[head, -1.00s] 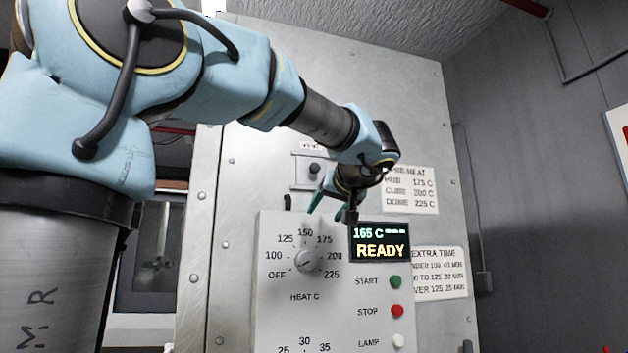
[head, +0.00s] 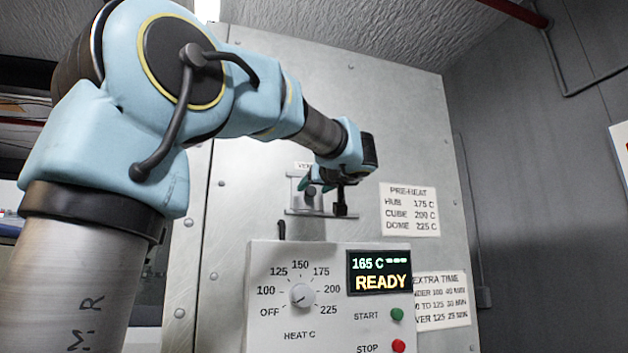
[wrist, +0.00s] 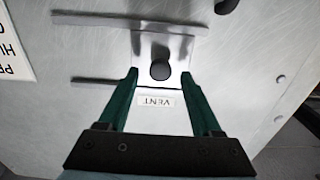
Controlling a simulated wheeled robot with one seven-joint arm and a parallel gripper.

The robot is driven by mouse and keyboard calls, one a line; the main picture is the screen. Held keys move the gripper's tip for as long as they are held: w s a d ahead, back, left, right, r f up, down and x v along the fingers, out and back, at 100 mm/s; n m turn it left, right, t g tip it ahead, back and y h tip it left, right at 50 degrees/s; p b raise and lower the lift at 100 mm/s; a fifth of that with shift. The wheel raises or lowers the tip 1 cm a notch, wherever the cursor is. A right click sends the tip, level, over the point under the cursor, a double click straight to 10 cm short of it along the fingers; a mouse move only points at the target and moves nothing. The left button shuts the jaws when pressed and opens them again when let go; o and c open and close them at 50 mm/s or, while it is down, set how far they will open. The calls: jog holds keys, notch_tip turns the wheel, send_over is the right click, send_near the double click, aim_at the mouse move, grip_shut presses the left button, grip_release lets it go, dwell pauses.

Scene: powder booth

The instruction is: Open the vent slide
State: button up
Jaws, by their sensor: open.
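The vent slide (head: 297,200) is a small grey plate with a dark round knob (head: 310,190), set on the tall metal panel under a VENT label (head: 304,166). In the wrist view the knob (wrist: 160,70) stands out from the slide plate (wrist: 172,46), and the label (wrist: 155,101) appears upside down. My gripper (head: 318,186) is at the slide, partly covering it in the head view. In the wrist view its green fingers (wrist: 158,74) are open, one on each side of the knob, with a gap on both sides. I cannot tell how deep the tips reach.
Rails (wrist: 97,80) run along the slide. Below is a control box (head: 262,325) with a heat dial (head: 302,295), a display (head: 380,273) reading 165 C READY, and buttons. A pre-heat sign (head: 409,209) is right of my gripper. The panel around the slide is mostly bare.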

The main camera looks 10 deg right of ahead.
jog(key=shift+w, duration=0.4)
jog(key=shift+c, duration=0.2)
grip_shut()
dwell(1.0)
